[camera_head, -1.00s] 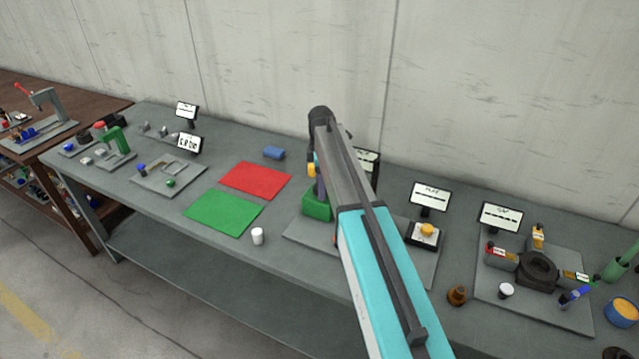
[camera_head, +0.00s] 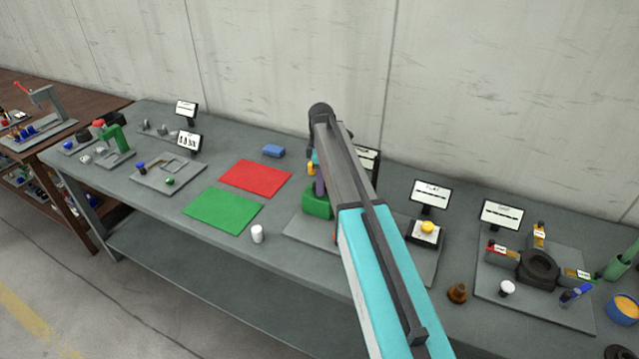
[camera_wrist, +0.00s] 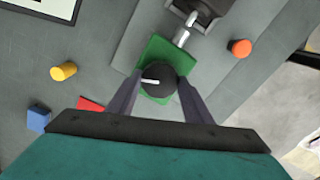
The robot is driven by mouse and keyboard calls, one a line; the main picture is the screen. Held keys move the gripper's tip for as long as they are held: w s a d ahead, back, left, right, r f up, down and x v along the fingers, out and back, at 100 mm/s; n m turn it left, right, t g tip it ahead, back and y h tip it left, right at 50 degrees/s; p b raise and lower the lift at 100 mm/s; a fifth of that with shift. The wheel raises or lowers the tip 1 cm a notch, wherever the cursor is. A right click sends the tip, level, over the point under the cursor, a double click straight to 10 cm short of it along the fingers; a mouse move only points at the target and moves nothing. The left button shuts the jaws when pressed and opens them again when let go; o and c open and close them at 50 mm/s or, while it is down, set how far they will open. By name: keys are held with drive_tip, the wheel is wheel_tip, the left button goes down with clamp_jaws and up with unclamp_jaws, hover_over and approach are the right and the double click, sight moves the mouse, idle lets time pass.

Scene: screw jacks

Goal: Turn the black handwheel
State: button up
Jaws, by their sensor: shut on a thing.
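The black handwheel (camera_wrist: 160,73) shows in the wrist view as a dark round knob with a pale bar across its left side. It sits over a green block (camera_wrist: 148,56), which also shows in the head view (camera_head: 316,205) left of my arm. My gripper (camera_wrist: 158,82) has one dark finger on each side of the handwheel and is shut on it. In the head view my arm hides the handwheel and most of the gripper.
An orange button (camera_wrist: 241,48) and a metal rod (camera_wrist: 182,37) lie near the green block. A yellow cylinder (camera_wrist: 63,71) and a blue block (camera_wrist: 38,118) are to the left. In the head view a red mat (camera_head: 256,179) and a green mat (camera_head: 223,211) lie left of my arm.

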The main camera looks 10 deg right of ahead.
drive_tip(key=m+b, duration=0.2)
drive_tip(key=m, duration=0.2)
drive_tip(key=shift+w, duration=0.2)
drive_tip(key=m+b, duration=0.1)
drive_tip(key=m, duration=0.2)
drive_tip(key=m+b, duration=0.1)
drive_tip(key=m, duration=0.3)
drive_tip(key=shift+r+m+b, duration=0.1)
drive_tip(key=shift+m+b, duration=0.25)
drive_tip(key=shift+m, duration=0.05)
drive_tip(key=m, duration=0.3)
drive_tip(key=shift+b, duration=0.4)
drive_tip(key=m+b, duration=0.1)
drive_tip(key=m, duration=0.6)
drive_tip(key=m+b, duration=0.1)
drive_tip(key=m, duration=0.5)
drive_tip(key=shift+r, duration=0.1)
drive_tip(key=shift+m, duration=0.4)
